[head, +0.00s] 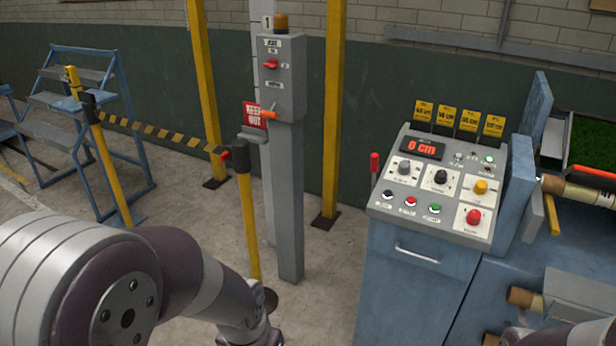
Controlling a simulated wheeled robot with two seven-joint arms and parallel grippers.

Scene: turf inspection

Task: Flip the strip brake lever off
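A lever with a red grip (375,164) stands upright at the left side of the control console (400,240). The labels are too small to tell which one is the strip brake lever. My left arm comes in from the lower left, and its gripper is below the bottom edge of the picture. Only a small part of my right arm shows at the bottom right; its gripper is not visible. Neither arm touches a lever.
The console has a red display (422,148) reading 0 cm, knobs, buttons and several yellow tags. A yellow post (247,215) with a striped barrier tape (160,132) stands left of the post box. Rollers and green turf (592,150) are at right. Concrete floor lies between post and console.

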